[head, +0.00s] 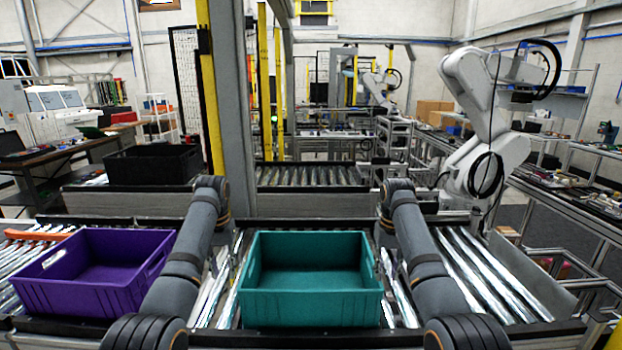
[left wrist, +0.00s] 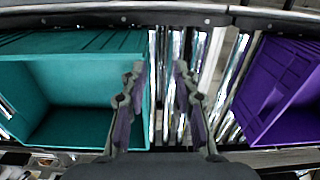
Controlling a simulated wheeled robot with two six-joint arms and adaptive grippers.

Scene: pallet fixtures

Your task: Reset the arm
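My left arm (head: 190,255) comes up from the bottom of the head view, between the purple and teal crates. My right arm (head: 418,255) stands to the right of the teal crate. My left gripper (left wrist: 158,72) shows in the left wrist view with its two fingers apart and nothing between them. It points at the rollers between the crates. In the head view I cannot make out either gripper, and my right gripper shows in no view.
The empty teal crate (head: 311,306) and the empty purple crate (head: 75,298) sit on roller conveyors (head: 480,275). A black crate (head: 152,165) stands farther back left. A grey post (head: 232,100) rises behind. A white robot arm (head: 490,110) stands at right.

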